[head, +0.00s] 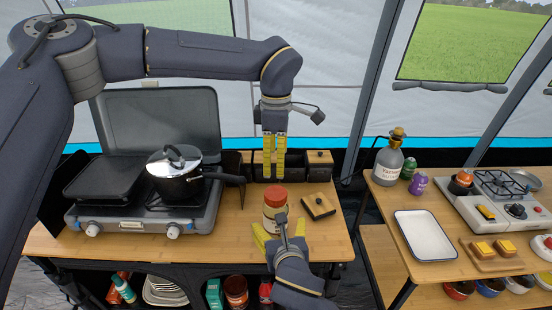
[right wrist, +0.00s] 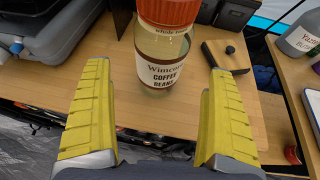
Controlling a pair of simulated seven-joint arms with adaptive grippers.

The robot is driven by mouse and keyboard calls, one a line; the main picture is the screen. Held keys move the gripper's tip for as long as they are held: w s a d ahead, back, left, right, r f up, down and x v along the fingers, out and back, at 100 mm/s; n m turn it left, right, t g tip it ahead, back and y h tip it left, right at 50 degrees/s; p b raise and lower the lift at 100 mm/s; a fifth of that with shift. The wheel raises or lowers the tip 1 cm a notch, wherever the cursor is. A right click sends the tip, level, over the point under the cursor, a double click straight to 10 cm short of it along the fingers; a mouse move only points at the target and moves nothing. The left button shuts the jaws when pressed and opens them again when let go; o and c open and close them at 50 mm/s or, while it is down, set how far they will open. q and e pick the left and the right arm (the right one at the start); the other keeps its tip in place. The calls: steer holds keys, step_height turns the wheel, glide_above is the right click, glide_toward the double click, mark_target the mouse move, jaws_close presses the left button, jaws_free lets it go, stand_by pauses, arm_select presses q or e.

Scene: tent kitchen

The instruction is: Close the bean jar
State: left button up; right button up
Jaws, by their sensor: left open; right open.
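A glass jar labelled coffee beans (head: 275,209) with a red lid (head: 275,193) stands upright near the table's front. In the right wrist view, its label (right wrist: 161,75) faces me and its red lid (right wrist: 168,10) is cut by the top edge. My right gripper (head: 279,230) is open at the jar's near side, its yellow fingers (right wrist: 160,70) spread wide to either side. A square wooden lid with a black knob (head: 318,207) lies on the table right of the jar. My left gripper (head: 274,176) is open and empty, pointing down in front of black canisters.
Black canisters (head: 294,170) stand at the back; the right one has a wooden lid (head: 319,157). A stove (head: 127,216) with a pot (head: 176,185) is at left. A side table at right holds a bottle (head: 387,167) and white tray (head: 426,236). Bare tabletop (head: 335,238) lies at front right.

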steer(key=shift+v, duration=2.25)
